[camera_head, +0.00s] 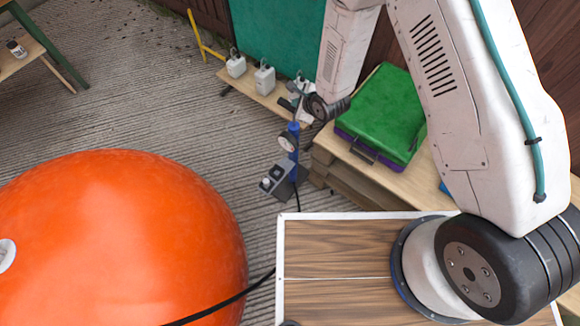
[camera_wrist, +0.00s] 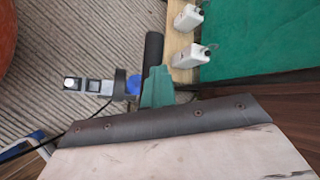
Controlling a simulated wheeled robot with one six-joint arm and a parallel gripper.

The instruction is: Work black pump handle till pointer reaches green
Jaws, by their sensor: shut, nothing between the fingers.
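The pump has an upright blue body (camera_head: 293,150) and a grey foot (camera_head: 276,182), and stands on the concrete at the head view's middle. A small round gauge (camera_head: 286,142) is on its side. Its pointer and green zone are too small to read. In the wrist view the black handle (camera_wrist: 154,58) is a dark bar, with the blue body (camera_wrist: 133,85) to its lower left. My gripper (camera_wrist: 158,84) is shut and empty, its greenish fingers close beside the handle. I cannot tell whether they touch it. In the head view my wrist partly hides the pump's top.
A big orange ball-like inflatable (camera_head: 110,240) fills the lower left. A black hose (camera_head: 235,298) runs past it. White containers (camera_head: 264,79) stand on a low plank behind the pump. A green-lidded box (camera_head: 382,112) sits on a wooden bench to the right. Open concrete lies left of the pump.

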